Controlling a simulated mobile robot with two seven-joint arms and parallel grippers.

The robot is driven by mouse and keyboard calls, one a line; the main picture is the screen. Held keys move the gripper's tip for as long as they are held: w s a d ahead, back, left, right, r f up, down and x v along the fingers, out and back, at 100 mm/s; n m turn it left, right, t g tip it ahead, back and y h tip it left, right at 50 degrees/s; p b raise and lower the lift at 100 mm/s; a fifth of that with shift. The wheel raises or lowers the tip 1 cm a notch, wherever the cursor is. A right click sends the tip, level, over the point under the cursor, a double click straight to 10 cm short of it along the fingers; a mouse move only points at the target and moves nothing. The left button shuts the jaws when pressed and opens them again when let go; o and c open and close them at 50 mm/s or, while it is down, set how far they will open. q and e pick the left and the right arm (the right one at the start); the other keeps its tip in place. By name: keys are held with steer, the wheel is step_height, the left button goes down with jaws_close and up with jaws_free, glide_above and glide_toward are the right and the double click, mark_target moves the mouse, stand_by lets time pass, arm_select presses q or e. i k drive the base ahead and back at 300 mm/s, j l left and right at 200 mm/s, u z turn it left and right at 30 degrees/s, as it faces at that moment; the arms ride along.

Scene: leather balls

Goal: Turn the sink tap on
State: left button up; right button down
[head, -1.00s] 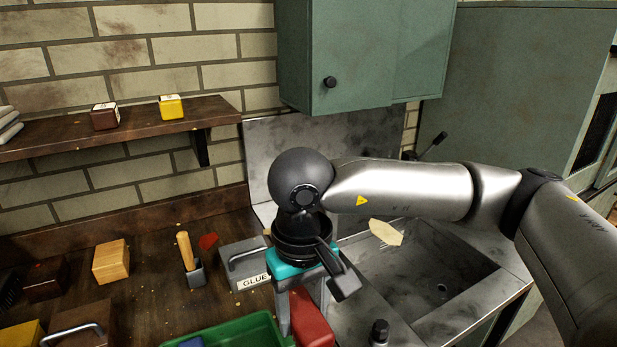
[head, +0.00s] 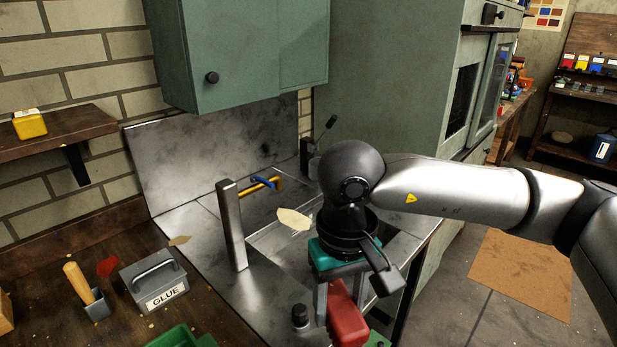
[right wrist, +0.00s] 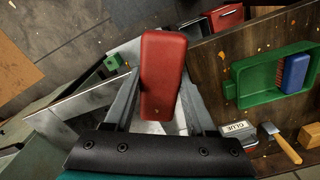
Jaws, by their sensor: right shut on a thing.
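A brass-yellow tap with a blue handle (head: 264,183) is at the back of the metal sink unit in the head view, left of my right arm. It stands clear of my right gripper (head: 342,298), which points down over the front of the sink. My right gripper is shut on a red block (head: 348,322). In the right wrist view the red block (right wrist: 162,75) sits between the two fingers. The sink basin (head: 268,238) is partly hidden behind my arm and gripper. My left gripper is not in view.
A grey upright post (head: 232,225) stands left of the basin. A dark knob (head: 300,315) is on the front ledge. A glue box (head: 155,283) sits on the wooden bench at left. A green cabinet (head: 240,50) hangs above the sink. A green tray (right wrist: 268,75) lies on the bench.

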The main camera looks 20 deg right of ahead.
mark_target(255, 179)
steer(key=z, duration=0.3)
steer(key=i+l+z, duration=0.15)
steer(key=l, duration=0.2)
steer(key=i+l+z, duration=0.1)
steer(key=l, duration=0.2)
steer(key=i+l+z, duration=0.15)
steer(key=l, duration=0.2)
